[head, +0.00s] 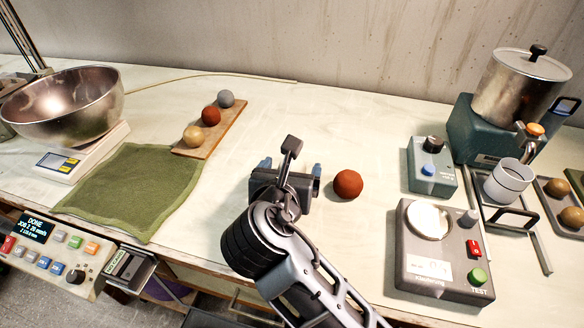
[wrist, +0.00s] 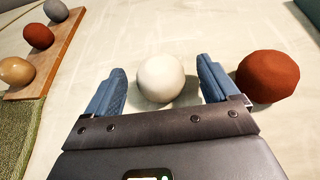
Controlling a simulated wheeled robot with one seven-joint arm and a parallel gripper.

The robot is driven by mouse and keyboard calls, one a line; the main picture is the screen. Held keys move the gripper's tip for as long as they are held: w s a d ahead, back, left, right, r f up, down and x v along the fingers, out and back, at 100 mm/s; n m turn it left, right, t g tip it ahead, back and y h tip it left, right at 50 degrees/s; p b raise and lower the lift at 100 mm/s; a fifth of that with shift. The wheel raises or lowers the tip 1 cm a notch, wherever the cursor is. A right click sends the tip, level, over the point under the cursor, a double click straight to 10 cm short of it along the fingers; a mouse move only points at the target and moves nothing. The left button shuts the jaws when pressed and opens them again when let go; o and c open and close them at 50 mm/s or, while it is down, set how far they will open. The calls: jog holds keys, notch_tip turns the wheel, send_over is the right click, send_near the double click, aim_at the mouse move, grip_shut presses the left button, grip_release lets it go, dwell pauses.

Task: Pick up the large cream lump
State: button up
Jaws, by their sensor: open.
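The large cream lump (wrist: 161,78) shows in the wrist view as a pale round ball on the bench. My gripper (wrist: 163,84) is open, with one blue finger on each side of the lump. A gap shows between the lump and each finger, so neither appears to touch it. In the head view my gripper (head: 290,170) is over the middle of the bench, and my arm hides the cream lump there.
A large red-brown lump (head: 348,184) lies just right of my gripper. A wooden board (head: 222,133) with three small balls is at the left, beside a green cloth (head: 135,190). A grey test device (head: 440,270) stands at the right. The bench behind my gripper is clear.

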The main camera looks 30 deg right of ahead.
jog(key=c, duration=1.2)
jog(key=shift+r, duration=0.1)
